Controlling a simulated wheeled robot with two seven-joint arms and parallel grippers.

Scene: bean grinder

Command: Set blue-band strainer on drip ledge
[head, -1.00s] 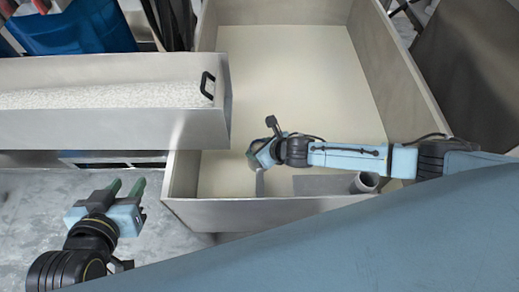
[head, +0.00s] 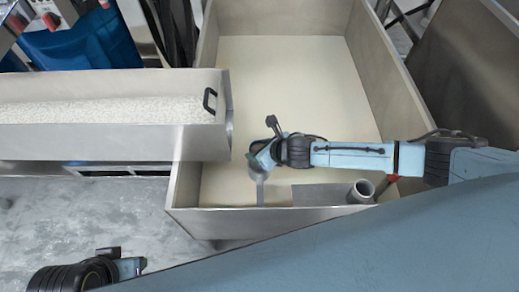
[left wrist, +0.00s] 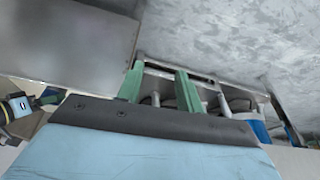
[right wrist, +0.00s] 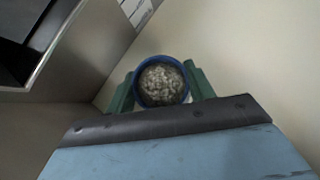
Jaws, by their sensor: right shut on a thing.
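The blue-band strainer (right wrist: 161,82) shows in the right wrist view as a round vessel with a blue rim and pale grey lumpy contents. My right gripper (right wrist: 160,88) is shut on it, with one green finger on each side. In the head view my right gripper (head: 257,158) hangs over the front left part of the large bin, and the strainer is mostly hidden there. A flat grey plate (head: 322,194) lies along the bin's front wall; I cannot tell if it is the drip ledge. My left gripper (left wrist: 160,88) is open and empty in the left wrist view.
The large metal bin (head: 250,222) has high walls and a pale, mostly clear floor. A grey tube (head: 361,191) stands at its front right, near a red item (head: 393,179). A trough of white grains (head: 110,140) with a black handle adjoins on the left.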

